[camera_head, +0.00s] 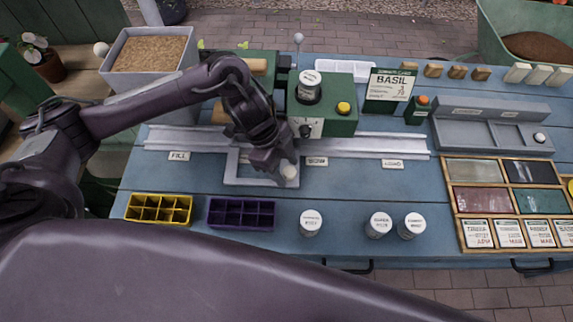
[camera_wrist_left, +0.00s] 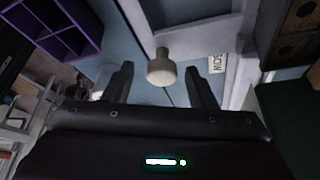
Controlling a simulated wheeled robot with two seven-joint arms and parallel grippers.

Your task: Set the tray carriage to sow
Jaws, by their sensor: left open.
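The tray carriage (camera_head: 236,180) is a light grey frame on the grey rail (camera_head: 380,143), standing between the FILL label (camera_head: 180,156) and the SOW label (camera_head: 316,161). Its pale round knob (camera_head: 290,173) is at its front right corner. My left gripper (camera_head: 280,172) is at this knob in the head view. In the left wrist view the knob (camera_wrist_left: 161,68) shows between the two spread fingers of the left gripper (camera_wrist_left: 160,85), with gaps on both sides. The SOW label (camera_wrist_left: 216,64) lies just right of it there. My right gripper is not in view.
A yellow tray (camera_head: 158,209) and a purple tray (camera_head: 241,214) lie at the front left. Several white-lidded jars (camera_head: 311,223) stand along the front. A green machine (camera_head: 335,120) stands behind the rail. The LOAD label (camera_head: 392,163) is farther right, where the rail is clear.

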